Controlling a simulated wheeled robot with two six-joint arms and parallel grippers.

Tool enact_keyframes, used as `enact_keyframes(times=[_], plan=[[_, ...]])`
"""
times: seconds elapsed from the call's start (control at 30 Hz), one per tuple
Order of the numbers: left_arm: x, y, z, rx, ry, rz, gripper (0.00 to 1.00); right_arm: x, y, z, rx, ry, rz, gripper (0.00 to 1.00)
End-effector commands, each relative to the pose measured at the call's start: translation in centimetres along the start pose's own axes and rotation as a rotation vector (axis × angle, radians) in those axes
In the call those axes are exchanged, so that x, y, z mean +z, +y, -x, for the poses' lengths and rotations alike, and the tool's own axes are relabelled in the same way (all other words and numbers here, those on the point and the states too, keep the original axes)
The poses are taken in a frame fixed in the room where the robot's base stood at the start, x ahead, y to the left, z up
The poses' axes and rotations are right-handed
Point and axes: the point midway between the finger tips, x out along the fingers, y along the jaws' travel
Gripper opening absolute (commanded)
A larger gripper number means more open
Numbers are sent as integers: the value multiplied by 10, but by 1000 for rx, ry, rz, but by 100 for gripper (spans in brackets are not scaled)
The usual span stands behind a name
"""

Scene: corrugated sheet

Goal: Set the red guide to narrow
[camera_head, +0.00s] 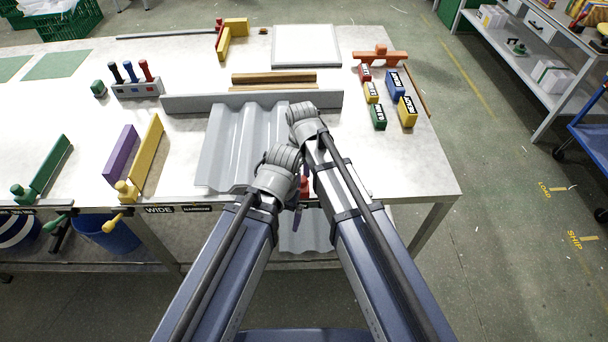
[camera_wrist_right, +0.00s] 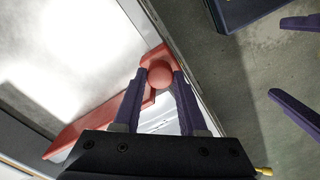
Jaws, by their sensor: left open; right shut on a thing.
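The red guide (camera_wrist_right: 95,122) is a long red bar with a round red knob (camera_wrist_right: 160,75) at its end, by the table edge in the right wrist view. My right gripper (camera_wrist_right: 160,78) is shut on this knob, one finger on each side. In the head view only a small red piece of the guide (camera_head: 304,186) shows between my arms. My left gripper (camera_wrist_right: 275,57) is open and empty, off the table edge in the right wrist view. WIDE (camera_head: 159,210) and NARROW (camera_head: 196,208) labels are on the front edge; any label at the red guide is hidden.
A grey corrugated sheet (camera_head: 232,150) lies against a grey bar (camera_head: 190,103). Yellow (camera_head: 147,150), purple (camera_head: 120,152) and green (camera_head: 50,165) guides stand to the left. Small coloured blocks (camera_head: 378,117) sit at the right. The table's front right is clear.

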Motion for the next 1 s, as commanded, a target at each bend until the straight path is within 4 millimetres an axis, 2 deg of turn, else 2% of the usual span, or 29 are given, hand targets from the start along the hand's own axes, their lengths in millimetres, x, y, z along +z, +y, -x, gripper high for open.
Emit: enact_keyframes(times=[0.1, 0.13, 0.37, 0.77, 1.0], plan=[[0, 0, 0, 0, 0, 0, 100, 0, 0, 0, -1, -1, 0, 0], [0, 0, 0, 0, 0, 0, 100, 0, 0, 0, -1, -1, 0, 45], [0, 0, 0, 0, 0, 0, 100, 0, 0, 0, 0, 0, 0, 70], [0, 0, 4, 0, 0, 0, 100, 0, 0, 4, 0, 0, 0, 71], [2, -2, 25, 0, 0, 0, 100, 0, 0, 26, 0, 0, 0, 71]])
